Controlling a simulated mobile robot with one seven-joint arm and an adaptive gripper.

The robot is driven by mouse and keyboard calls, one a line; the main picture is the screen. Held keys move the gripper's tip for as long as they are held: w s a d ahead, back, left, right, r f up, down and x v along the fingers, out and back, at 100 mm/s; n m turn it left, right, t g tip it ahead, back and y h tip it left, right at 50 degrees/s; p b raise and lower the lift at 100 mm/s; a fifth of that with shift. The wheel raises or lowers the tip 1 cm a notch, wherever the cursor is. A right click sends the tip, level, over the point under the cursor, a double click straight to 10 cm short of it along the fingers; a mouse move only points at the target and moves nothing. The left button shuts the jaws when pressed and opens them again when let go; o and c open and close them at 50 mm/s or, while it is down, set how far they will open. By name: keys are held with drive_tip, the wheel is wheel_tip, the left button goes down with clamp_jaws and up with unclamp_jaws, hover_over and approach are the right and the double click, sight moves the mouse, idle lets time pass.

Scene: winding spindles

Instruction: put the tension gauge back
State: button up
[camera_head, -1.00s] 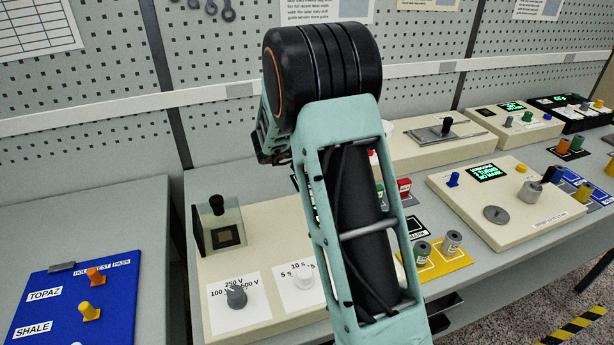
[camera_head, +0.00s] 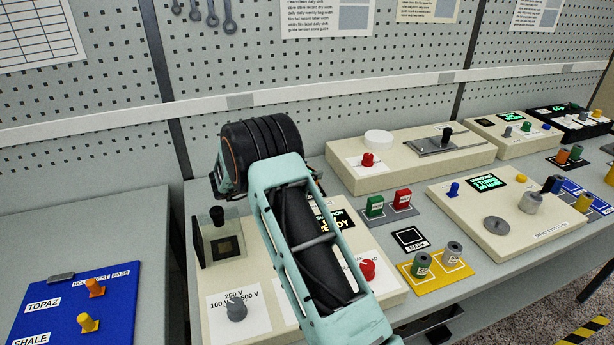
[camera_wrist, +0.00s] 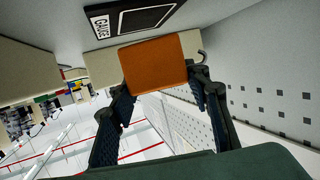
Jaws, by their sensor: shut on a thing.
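In the wrist view, my gripper (camera_wrist: 160,82) is shut on an orange-brown block, which I take to be the tension gauge (camera_wrist: 155,60). A small grey hook shows at the block's right end. A black, white-outlined pad (camera_wrist: 145,18) labelled GAUGE lies just beyond the block, at the top of the picture. The block appears apart from the pad, but its clearance from the surface is hard to tell. In the head view, my arm hides the gripper, the gauge and the pad.
A beige tester (camera_head: 270,330) with a grey dial and red knob lies behind and beside my arm. A beige unit (camera_head: 385,170) is behind to the right. A blue board (camera_head: 60,310) lies on the left bench.

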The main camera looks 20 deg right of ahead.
drive_tip(key=shift+f, duration=0.9)
drive_tip(key=shift+f, duration=0.1)
drive_tip(key=o, duration=1.4)
drive_tip(key=shift+f, duration=0.1)
drive_tip(key=shift+r, duration=0.25)
drive_tip(key=p+v, duration=0.3)
drive_tip(key=v, duration=0.7)
drive_tip(key=shift+s+a+r+p, duration=0.15)
drive_tip(key=shift+a+p, duration=0.05)
drive_tip(key=shift+p, duration=0.2)
drive_tip(key=shift+s+a+r, duration=0.1)
drive_tip(key=shift+s+a, duration=0.2)
drive_tip(key=shift+a, duration=0.3)
